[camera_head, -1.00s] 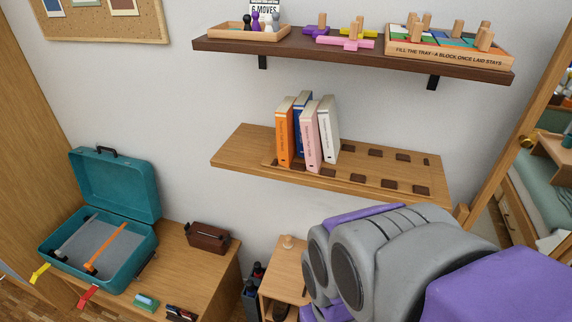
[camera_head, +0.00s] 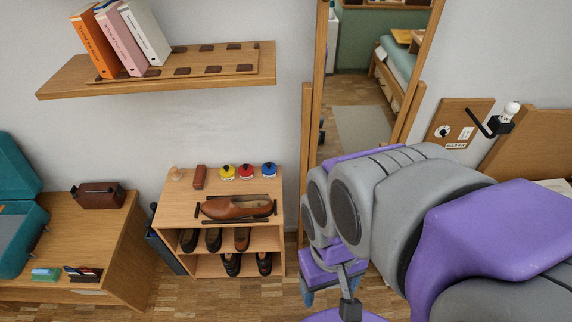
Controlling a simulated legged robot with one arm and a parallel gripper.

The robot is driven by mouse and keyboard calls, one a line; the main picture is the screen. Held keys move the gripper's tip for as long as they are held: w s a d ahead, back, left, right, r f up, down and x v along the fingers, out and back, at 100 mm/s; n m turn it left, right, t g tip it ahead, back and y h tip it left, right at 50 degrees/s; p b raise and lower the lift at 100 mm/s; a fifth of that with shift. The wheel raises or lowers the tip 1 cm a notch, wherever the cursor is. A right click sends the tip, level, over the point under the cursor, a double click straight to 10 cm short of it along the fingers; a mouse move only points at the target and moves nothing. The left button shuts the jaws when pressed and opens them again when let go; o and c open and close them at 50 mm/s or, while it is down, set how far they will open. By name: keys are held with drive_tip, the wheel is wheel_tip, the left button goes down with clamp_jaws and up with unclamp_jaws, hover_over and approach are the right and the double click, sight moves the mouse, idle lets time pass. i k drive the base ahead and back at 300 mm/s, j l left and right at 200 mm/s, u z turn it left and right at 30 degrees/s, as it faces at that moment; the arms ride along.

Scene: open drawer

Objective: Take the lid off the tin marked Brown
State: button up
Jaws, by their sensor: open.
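Three small round tins stand in a row at the back of the shoe cabinet's top: one with a yellow lid (camera_head: 227,172), one with a red lid (camera_head: 246,172) and one with a blue lid (camera_head: 268,170). Their labels are too small to read, so I cannot tell which is marked Brown. All three look closed. My gripper (camera_head: 329,299) is at the lower middle, right of the cabinet and apart from the tins. It is open, and partly hidden by my arm.
The shoe cabinet (camera_head: 164,214) has a brown shoe (camera_head: 237,206) on top and more shoes below. A brown block (camera_head: 199,177) stands left of the tins. A mirror frame (camera_head: 309,130) rises to the right, a bookshelf (camera_head: 250,70) hangs above, and a desk (camera_head: 125,225) stands left.

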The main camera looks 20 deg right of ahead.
sight(244, 170)
drive_tip(key=k+j, duration=0.1)
drive_tip(key=k, duration=0.2)
drive_tip(key=k+j, duration=0.1)
drive_tip(key=k, duration=0.2)
drive_tip(key=i+j, duration=0.35)
drive_tip(key=j, duration=0.15)
drive_tip(key=i+j, duration=0.75)
drive_tip(key=j, duration=0.2)
drive_tip(key=i+j, duration=0.35)
drive_tip(key=j+z, duration=0.05)
drive_tip(key=j, duration=0.05)
